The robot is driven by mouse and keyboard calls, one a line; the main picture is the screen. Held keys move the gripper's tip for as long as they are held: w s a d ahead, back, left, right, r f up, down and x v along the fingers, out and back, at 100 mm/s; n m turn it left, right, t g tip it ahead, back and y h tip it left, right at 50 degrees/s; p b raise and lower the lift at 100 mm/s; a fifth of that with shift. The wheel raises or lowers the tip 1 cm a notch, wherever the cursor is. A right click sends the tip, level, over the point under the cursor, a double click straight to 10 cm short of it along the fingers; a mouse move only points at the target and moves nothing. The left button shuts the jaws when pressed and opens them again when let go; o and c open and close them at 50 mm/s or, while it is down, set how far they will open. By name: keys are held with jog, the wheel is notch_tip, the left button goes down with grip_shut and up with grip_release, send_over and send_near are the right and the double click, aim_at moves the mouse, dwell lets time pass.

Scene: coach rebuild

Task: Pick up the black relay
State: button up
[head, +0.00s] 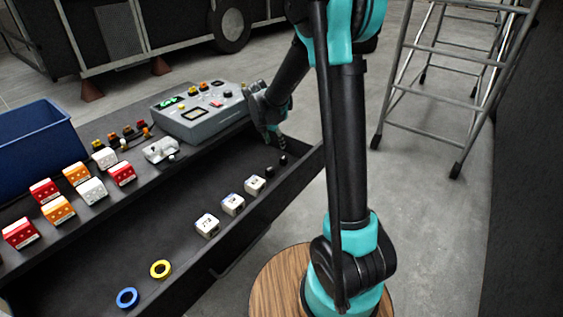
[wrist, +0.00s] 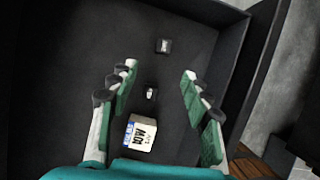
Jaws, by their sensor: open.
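Two small black parts with pale markings lie in the dark open drawer. In the wrist view, one black block (wrist: 163,46) is beyond my fingertips and a smaller black piece (wrist: 150,91) lies between the fingers. In the head view, they are the black piece at the right end of the row (head: 283,159) and its neighbour (head: 269,170). I cannot tell for sure which is the black relay. My gripper (wrist: 160,71) is open and empty above them; in the head view it hangs over the drawer's far right part (head: 274,138).
White blocks (head: 233,204) continue the row; one (wrist: 140,133) shows close below the fingers. The drawer wall (head: 305,160) is at the right. A grey control box (head: 200,112), red, orange and white blocks and a blue bin (head: 40,145) stand behind.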

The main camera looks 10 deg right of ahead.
send_over(283, 158)
jog(key=s+a, duration=0.1)
jog(key=a, duration=0.1)
jog(key=f, duration=0.6)
jog(key=shift+s+f, duration=0.2)
jog(key=shift+f, duration=0.15)
jog(key=shift+d+x, duration=0.2)
jog(key=shift+x, duration=1.15)
jog(key=shift+d+x, duration=0.15)
jog(key=shift+x, duration=1.2)
jog(key=shift+r, duration=0.1)
jog(key=shift+c, duration=0.3)
grip_shut()
jog(key=shift+r, duration=0.1)
